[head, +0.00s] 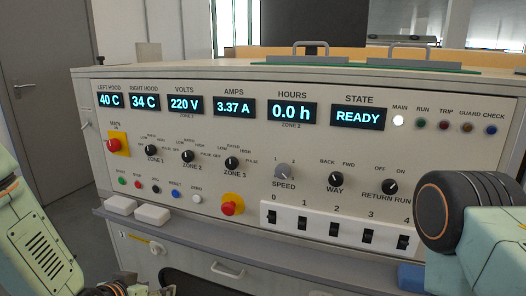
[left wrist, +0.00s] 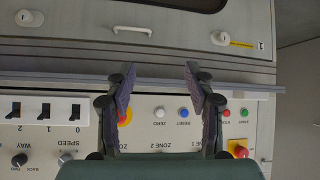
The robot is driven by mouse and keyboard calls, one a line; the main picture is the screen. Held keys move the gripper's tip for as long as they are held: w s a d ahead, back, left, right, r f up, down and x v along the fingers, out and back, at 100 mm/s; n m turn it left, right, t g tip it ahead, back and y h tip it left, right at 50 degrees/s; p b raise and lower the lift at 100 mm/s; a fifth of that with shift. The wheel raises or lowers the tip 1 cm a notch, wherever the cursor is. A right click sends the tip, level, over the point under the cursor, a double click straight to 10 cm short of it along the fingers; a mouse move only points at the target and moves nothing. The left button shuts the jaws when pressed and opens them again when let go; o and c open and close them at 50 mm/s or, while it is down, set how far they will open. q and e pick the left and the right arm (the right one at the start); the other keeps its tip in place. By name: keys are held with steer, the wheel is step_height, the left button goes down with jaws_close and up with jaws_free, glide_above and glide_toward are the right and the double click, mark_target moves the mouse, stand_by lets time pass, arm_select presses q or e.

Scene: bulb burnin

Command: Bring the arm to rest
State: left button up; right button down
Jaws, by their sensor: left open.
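My left arm (head: 35,250) comes in at the left edge of the head view, in front of the cream control panel (head: 250,150). My left gripper (head: 130,288) shows only in part at the bottom edge there. In the left wrist view my left gripper (left wrist: 160,75) has its two dark fingers spread apart with nothing between them. The panel and its ledge lie beyond the fingers, upside down in that view. My right arm (head: 480,230) shows at the lower right of the head view; its gripper is out of the picture.
The panel carries knobs, a READY display (head: 358,117), rocker switches (head: 335,230) and a red mushroom button (head: 232,205). A grey ledge (head: 200,228) juts out below, with two white blocks (head: 152,214) at its left end. A grey door (head: 40,90) stands at left.

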arm_select(q)
steer(key=s+f+g+p, duration=0.1)
steer(key=s+f+g, duration=0.2)
steer(key=s, duration=0.8)
steer(key=s+d+f+n+g+y+p, duration=0.1)
steer(key=s+f+g, duration=0.2)
steer(key=s+f, duration=0.3)
steer(key=s+f+g+y, duration=0.1)
steer(key=s+f+g, duration=0.3)
steer(key=s, duration=1.2)
steer(key=shift+d+f+n+p, duration=0.2)
steer(key=shift+f+n+p, duration=0.2)
steer(key=shift+s, duration=0.1)
